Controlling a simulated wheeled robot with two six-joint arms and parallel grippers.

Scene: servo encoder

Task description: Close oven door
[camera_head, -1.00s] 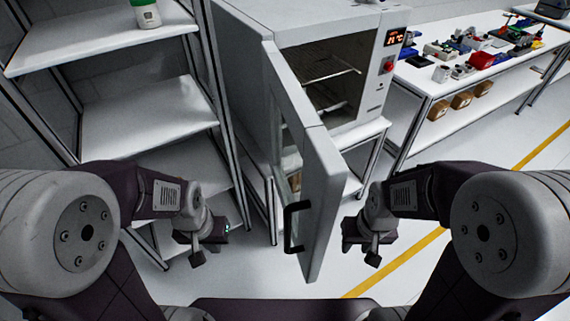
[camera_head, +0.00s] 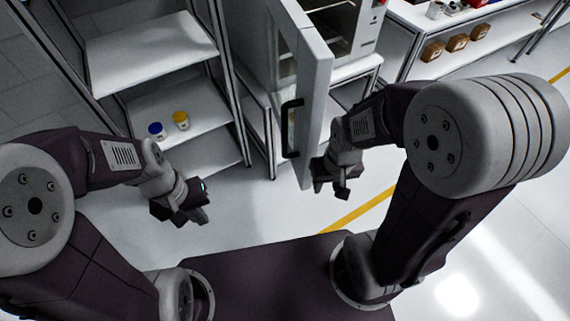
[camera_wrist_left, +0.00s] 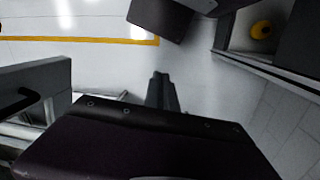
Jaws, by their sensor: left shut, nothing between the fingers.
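The oven door (camera_head: 312,105) stands wide open, a light grey slab with a black handle (camera_head: 290,128) on its left face. The oven body (camera_head: 345,30) is behind it, mostly cut off at the top of the head view. My right gripper (camera_head: 334,190) is beside the door's lower right edge; whether it touches the door, and how its fingers stand, I cannot tell. My left gripper (camera_head: 200,215) is shut and empty, left of the door and apart from it. In the left wrist view the door (camera_wrist_left: 45,85) and handle show at the left edge.
A white bench (camera_head: 470,55) with several brown boxes is at the upper right. The floor between the grippers is clear, with a yellow line (camera_head: 362,210).

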